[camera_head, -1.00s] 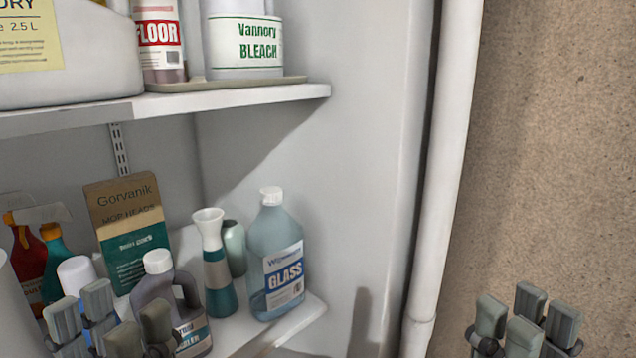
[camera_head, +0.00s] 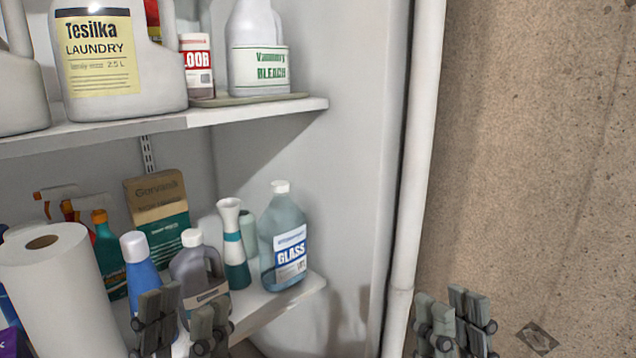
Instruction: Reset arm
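My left gripper (camera_head: 184,318) is at the bottom of the head view, in front of the lower shelf and the grey jug. Its two fingers stand apart with nothing visible between them. My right gripper (camera_head: 450,315) is at the bottom right, in front of the brown wall and just right of the white pipe. Its fingers also stand slightly apart and hold nothing visible. The wrists and arms below both grippers are out of frame.
The lower shelf (camera_head: 262,312) holds a paper towel roll (camera_head: 65,290), a blue bottle (camera_head: 143,272), a grey jug (camera_head: 192,268) and a glass cleaner bottle (camera_head: 284,240). The upper shelf (camera_head: 240,115) holds laundry and bleach jugs. A white pipe (camera_head: 412,170) runs vertically beside the cupboard.

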